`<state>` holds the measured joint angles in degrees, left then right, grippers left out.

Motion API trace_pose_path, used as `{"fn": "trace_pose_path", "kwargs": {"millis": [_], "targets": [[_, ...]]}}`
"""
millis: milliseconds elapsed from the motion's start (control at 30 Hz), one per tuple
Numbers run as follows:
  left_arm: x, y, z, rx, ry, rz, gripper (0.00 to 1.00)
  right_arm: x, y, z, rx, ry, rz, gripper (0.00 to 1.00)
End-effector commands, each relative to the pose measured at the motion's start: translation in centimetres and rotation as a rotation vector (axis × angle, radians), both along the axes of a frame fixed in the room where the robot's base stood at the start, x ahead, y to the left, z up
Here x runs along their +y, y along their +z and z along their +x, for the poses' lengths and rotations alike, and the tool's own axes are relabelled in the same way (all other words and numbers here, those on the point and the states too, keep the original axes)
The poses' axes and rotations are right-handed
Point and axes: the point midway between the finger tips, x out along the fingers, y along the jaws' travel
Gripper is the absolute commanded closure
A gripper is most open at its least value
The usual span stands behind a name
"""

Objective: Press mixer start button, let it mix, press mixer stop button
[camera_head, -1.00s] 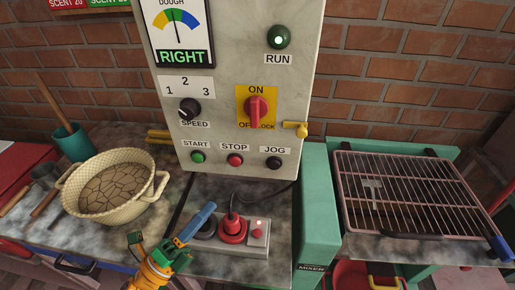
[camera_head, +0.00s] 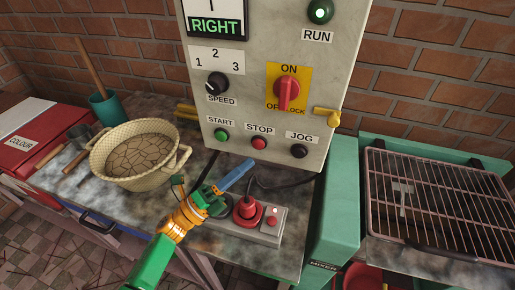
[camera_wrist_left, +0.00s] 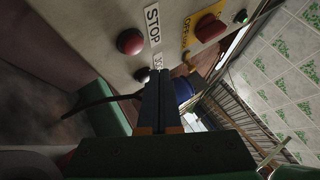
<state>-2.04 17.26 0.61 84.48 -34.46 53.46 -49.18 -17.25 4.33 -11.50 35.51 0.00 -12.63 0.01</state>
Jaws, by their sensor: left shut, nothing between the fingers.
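The mixer control panel (camera_head: 300,110) stands upright at the back. Along its bottom are the green START button (camera_head: 221,136), the red STOP button (camera_head: 259,143) and the black JOG button (camera_head: 299,151). The green RUN lamp (camera_head: 320,11) is lit. My left gripper (camera_head: 250,164) is shut and empty, its blue fingers pointing up just below STOP, apparently apart from it. In the left wrist view the shut fingers (camera_wrist_left: 161,84) are below the red STOP button (camera_wrist_left: 130,41) and its label. My right gripper is not in view.
A red plug in a grey socket box (camera_head: 270,226) sits under my left gripper, with a black cable. A woven basket (camera_head: 160,178) stands to the left. A wire rack (camera_head: 440,200) on a green frame stands to the right. A yellow-backed red ON/OFF switch (camera_head: 287,93) is above the buttons.

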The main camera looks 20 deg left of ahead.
Motion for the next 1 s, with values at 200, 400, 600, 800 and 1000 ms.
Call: {"fn": "trace_pose_path", "kwargs": {"millis": [200, 400, 600, 800, 1000], "targets": [[-0.1, -0.3, 2.4, -0.003, -0.001, 0.001, 1.00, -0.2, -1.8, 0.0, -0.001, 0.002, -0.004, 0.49], [-0.1, 0.0, 3.2, -0.001, 0.000, 0.001, 1.00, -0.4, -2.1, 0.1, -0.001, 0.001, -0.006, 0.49], [-0.1, 0.0, 3.2, 0.000, 0.000, 0.000, 1.00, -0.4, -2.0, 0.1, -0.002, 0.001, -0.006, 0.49], [-0.1, 0.0, 3.2, 0.000, 0.000, 0.000, 1.00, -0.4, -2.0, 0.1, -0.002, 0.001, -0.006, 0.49], [-0.1, 0.0, 3.2, 0.000, 0.000, 0.000, 1.00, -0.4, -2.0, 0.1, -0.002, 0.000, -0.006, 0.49]]}}
